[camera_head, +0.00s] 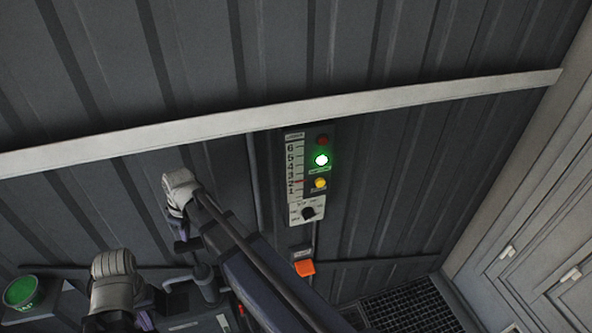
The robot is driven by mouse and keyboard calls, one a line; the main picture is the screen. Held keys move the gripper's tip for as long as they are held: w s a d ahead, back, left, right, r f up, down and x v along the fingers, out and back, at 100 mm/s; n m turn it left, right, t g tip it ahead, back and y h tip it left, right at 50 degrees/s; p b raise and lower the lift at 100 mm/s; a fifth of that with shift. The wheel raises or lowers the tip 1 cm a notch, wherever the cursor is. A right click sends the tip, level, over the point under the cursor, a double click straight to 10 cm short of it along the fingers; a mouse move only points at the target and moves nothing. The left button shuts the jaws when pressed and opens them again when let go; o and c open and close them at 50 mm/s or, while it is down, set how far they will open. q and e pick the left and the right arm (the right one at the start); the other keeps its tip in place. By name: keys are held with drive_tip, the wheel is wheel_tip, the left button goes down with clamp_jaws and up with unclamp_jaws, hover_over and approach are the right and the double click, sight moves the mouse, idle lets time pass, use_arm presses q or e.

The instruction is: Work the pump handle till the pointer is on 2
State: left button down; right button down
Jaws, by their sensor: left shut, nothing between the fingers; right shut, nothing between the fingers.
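A level gauge (293,170) with numbers up to 6 is on the wall panel. Its small red pointer (300,182) appears level with the 2. My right gripper (179,182) is shut and empty, left of the gauge. A long dark bar (250,236) slopes from beside it to the lower right; I cannot tell whether this is the pump handle or part of my arm. A grey upright post (206,284), perhaps part of the pump, stands below it. My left gripper (113,264) is shut and empty at lower left.
An orange part (305,268) is below. A floor grating (410,305) lies at lower right.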

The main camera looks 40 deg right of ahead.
idle(0.4)
wheel_tip(320, 180, up, 5)
drive_tip(key=p, duration=0.5)
idle(0.4)
drive_tip(key=shift+s, duration=0.1)
